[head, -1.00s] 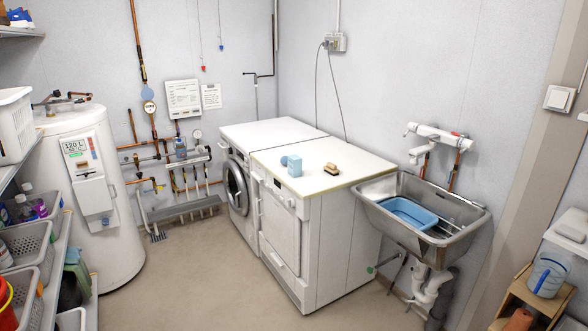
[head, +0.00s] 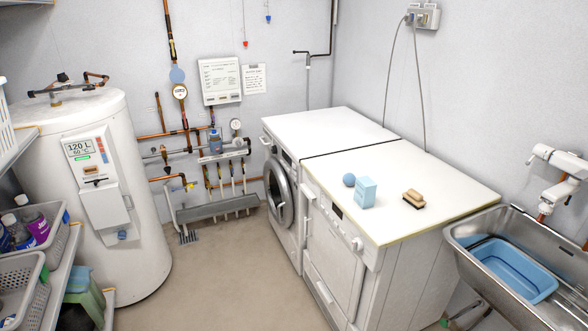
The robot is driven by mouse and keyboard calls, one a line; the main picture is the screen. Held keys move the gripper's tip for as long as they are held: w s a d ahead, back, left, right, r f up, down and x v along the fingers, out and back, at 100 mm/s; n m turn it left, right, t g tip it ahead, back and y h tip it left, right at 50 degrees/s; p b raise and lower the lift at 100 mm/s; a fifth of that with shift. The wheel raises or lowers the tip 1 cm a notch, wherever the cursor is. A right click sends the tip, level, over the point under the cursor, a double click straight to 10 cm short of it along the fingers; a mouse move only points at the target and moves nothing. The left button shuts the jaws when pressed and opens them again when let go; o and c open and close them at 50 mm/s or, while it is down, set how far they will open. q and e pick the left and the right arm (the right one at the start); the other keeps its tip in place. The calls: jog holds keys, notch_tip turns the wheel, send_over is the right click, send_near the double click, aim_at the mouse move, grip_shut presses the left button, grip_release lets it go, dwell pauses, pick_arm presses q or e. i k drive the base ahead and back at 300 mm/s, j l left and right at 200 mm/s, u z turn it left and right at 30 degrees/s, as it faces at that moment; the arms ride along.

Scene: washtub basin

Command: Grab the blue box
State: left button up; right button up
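The light blue box (head: 365,192) stands upright on the white top of the nearer machine (head: 440,186), close to its front left edge. A small blue ball (head: 349,180) sits just left of the box. A brush with a tan back (head: 413,198) lies on the same top to the right of the box, apart from it. Neither of my grippers shows in the head view.
A steel sink (head: 470,232) with a blue washtub (head: 512,268) in it stands to the right. A washing machine (head: 330,130) stands behind the nearer machine. A water heater (head: 140,190) and shelf baskets (head: 30,270) are at the left. The floor (head: 225,285) between is clear.

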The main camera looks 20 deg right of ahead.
aim_at(365, 191)
jog(key=i+j+z, duration=0.15)
jog(key=i, duration=0.3)
jog(key=i+z, duration=0.2)
jog(key=i, duration=0.25)
jog(key=i+j+z, duration=0.15)
jog(key=i+j, duration=0.15)
jog(key=i, duration=0.15)
jog(key=i+j+z, duration=0.15)
jog(key=i, duration=0.25)
jog(key=i+j, duration=0.05)
jog(key=j, duration=0.05)
